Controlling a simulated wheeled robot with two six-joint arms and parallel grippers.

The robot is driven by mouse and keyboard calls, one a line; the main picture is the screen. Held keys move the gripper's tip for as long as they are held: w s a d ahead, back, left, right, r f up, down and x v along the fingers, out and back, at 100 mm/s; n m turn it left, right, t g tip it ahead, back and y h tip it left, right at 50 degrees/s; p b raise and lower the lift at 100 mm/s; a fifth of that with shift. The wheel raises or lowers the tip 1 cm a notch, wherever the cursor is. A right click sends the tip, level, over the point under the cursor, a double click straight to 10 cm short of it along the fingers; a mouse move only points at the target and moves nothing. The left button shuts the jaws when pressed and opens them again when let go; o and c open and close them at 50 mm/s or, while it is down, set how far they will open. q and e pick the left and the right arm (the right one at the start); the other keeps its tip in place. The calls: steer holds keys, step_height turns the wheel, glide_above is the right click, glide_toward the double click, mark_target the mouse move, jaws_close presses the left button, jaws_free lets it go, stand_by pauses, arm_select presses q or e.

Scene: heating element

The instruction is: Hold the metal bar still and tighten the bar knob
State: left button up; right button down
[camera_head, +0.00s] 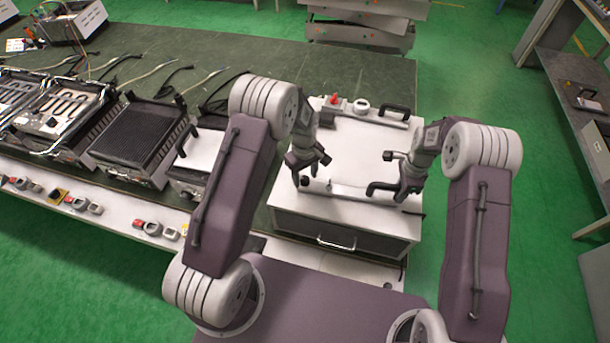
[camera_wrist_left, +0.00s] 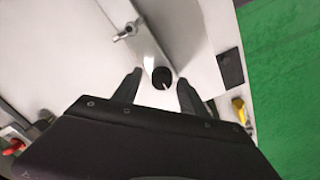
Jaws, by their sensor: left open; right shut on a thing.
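The metal bar (camera_head: 345,190) lies along the front edge of the white box top, with a black handle (camera_head: 380,187) at its right end. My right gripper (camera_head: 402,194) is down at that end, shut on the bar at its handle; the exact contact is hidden. My left gripper (camera_head: 311,174) is open above the bar's left end. In the left wrist view the black bar knob (camera_wrist_left: 162,77) sits between the open fingers, with a gap visible on both sides. The knob is hard to make out in the head view.
The white heating box (camera_head: 315,215) stands on the bench. A red knob (camera_head: 334,99), a white knob (camera_head: 361,106) and a second black handle (camera_head: 394,111) are at its back. Several heating units, including a dark ribbed one (camera_head: 140,130), fill the bench to the left.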

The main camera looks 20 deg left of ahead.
arm_select(q)
jaws_close()
